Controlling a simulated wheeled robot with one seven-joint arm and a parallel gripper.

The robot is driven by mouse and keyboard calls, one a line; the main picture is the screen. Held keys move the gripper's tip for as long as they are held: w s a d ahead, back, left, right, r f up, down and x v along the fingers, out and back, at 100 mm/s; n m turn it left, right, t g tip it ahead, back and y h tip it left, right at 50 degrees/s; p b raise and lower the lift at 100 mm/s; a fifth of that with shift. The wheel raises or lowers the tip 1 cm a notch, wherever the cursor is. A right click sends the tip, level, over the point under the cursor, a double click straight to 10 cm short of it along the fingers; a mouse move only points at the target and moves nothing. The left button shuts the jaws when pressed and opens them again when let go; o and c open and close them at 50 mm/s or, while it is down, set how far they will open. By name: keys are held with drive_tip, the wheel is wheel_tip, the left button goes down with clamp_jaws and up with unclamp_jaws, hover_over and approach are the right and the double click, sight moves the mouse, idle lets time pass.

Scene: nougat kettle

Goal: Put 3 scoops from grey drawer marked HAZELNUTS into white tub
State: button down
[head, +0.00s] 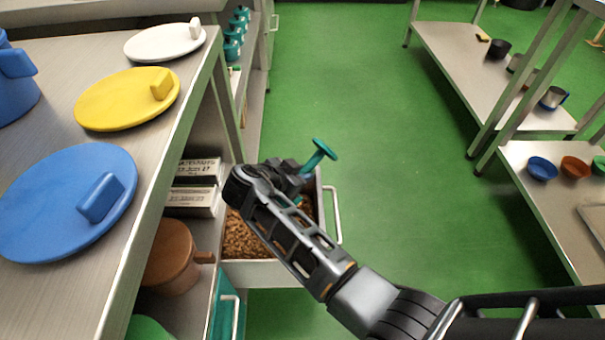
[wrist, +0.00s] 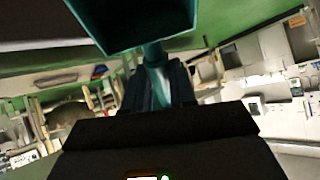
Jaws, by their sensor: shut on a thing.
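A pale grey drawer (head: 262,272) is pulled out from under the left counter and holds brown nut-like pieces (head: 250,238). No HAZELNUTS mark is readable. My gripper (head: 291,172) is over the open drawer, shut on a teal scoop (head: 318,157). The handle end of the scoop sticks out up and to the right; my arm hides most of the rest. In the wrist view, the scoop's square bowl (wrist: 135,22) is at the top, and its stem runs down between the fingers (wrist: 158,85). The bowl's inside is dark and I cannot tell its contents. I cannot make out a white tub.
Blue (head: 60,205), yellow (head: 125,100) and white (head: 165,43) lids lie on the left counter (head: 140,170). A brown pot (head: 172,258) and boxes (head: 195,185) sit on the shelf below. Shelves with bowls (head: 542,168) stand right. The green floor (head: 370,110) between is clear.

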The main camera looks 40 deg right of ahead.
sight(307, 164)
drive_tip(key=f+y, duration=0.1)
drive_tip(key=f, duration=0.1)
drive_tip(key=a+f+y, duration=0.1)
drive_tip(key=f, duration=0.2)
drive_tip(key=a+f+y, duration=0.1)
drive_tip(key=f+y, duration=0.1)
drive_tip(key=f, duration=0.1)
drive_tip(key=shift+s+a+p, duration=0.1)
drive_tip(key=shift+s+p, duration=0.05)
drive_tip(key=shift+p, duration=0.2)
drive_tip(key=shift+d+r+m+y+p, duration=0.35)
drive_tip(key=shift+d+r+p, duration=0.2)
drive_tip(key=shift+p, duration=0.45)
drive_tip(key=shift+y, duration=0.55)
drive_tip(key=r+p, duration=0.1)
drive_tip(key=d+r+p, duration=0.1)
drive_tip(key=r+p, duration=0.1)
drive_tip(key=d+r+p, duration=0.1)
drive_tip(key=r+p, duration=0.1)
drive_tip(key=shift+r, duration=0.15)
drive_tip(key=shift+y, duration=0.3)
drive_tip(key=r+p, duration=0.3)
drive_tip(key=d+r+p, duration=0.1)
drive_tip(key=r+p, duration=0.1)
drive_tip(key=shift+w+r, duration=0.2)
drive_tip(key=shift+r, duration=0.05)
idle(0.7)
